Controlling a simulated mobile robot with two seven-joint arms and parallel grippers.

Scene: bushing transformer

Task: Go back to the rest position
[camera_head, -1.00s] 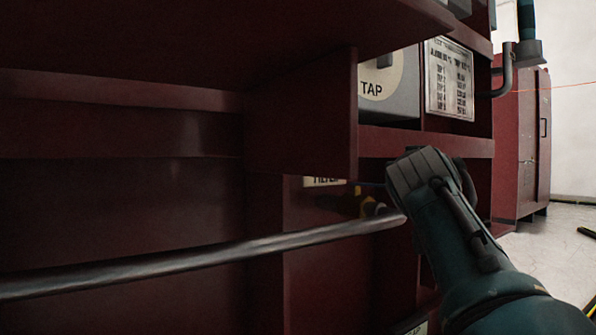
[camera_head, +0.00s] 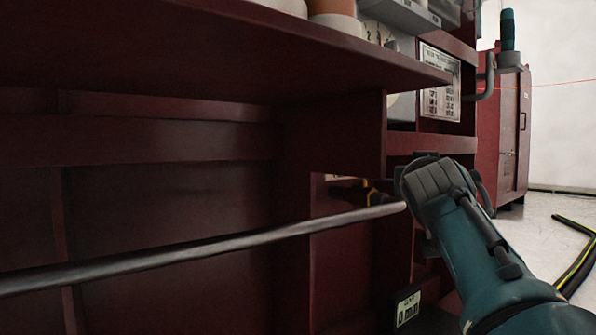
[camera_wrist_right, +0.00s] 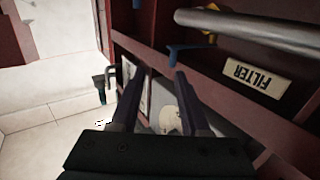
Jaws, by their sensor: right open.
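My right arm, teal and grey, comes in from the lower right of the head view, its grey wrist end (camera_head: 435,180) in front of the dark red transformer cabinet (camera_head: 340,135). Its fingers are mostly hidden there behind the wrist. In the right wrist view, my right gripper (camera_wrist_right: 158,74) has its two dark fingers apart, with nothing held between them. Beyond them is the inside of a red frame with a pale dial and a printed plate. My left gripper is not in view.
A grey metal rod (camera_head: 220,245) crosses in front of the cabinet, its tip close to my right wrist; a rod also shows beside the FILTER label (camera_wrist_right: 257,77). A handled bracket (camera_head: 490,75) juts out at the right. Open floor (camera_head: 540,225) with a black-yellow strip (camera_head: 578,262) lies right.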

